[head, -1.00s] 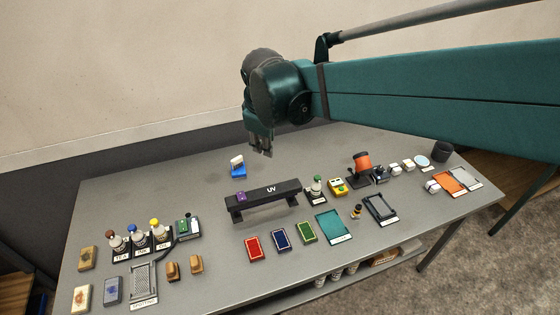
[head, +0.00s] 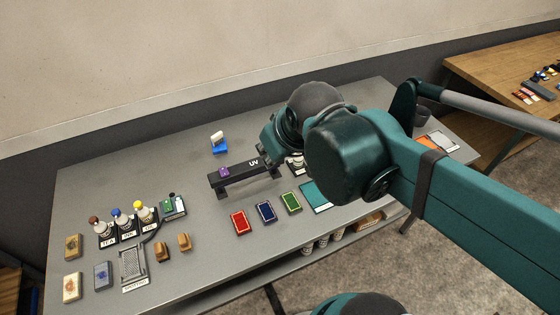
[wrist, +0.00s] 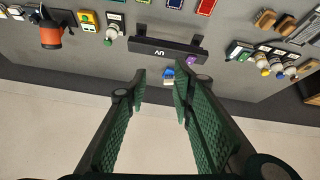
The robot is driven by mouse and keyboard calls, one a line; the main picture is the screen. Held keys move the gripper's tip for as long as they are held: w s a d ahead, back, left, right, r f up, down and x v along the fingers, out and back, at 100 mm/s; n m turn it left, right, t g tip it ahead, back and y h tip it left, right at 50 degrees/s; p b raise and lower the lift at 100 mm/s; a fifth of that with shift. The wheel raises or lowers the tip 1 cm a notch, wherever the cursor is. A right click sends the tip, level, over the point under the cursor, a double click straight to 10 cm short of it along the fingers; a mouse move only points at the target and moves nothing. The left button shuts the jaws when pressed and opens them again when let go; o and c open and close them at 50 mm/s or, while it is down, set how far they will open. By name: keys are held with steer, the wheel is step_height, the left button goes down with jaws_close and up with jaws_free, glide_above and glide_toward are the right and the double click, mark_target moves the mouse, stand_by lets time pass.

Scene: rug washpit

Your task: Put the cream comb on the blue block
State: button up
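The blue block (head: 220,150) sits near the back of the grey table, left of the UV bar. A small cream piece, which looks like the cream comb (head: 217,137), rests on top of it, slightly tilted. The blue block (wrist: 168,72) and the cream piece (wrist: 168,82) also show small in the wrist view, beyond and between my fingertips. My gripper (wrist: 159,76) is open, with its green fingers apart and nothing between them. In the head view my arm hides the gripper.
The black UV bar (head: 238,178) carries a purple piece (head: 224,172). Capped bottles (head: 147,211) stand at the left, and red, blue and green pads (head: 240,223) lie in front. The table around the blue block is clear. A wooden table (head: 500,80) stands at the right.

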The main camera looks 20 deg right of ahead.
steer(key=s+m, duration=0.1)
steer(key=s+f, duration=0.1)
steer(key=shift+s+f+m+t, duration=0.15)
steer(key=shift+s+m+t, duration=0.15)
steer(key=shift+s+m, duration=0.1)
steer(key=shift+f+b, duration=1.65)
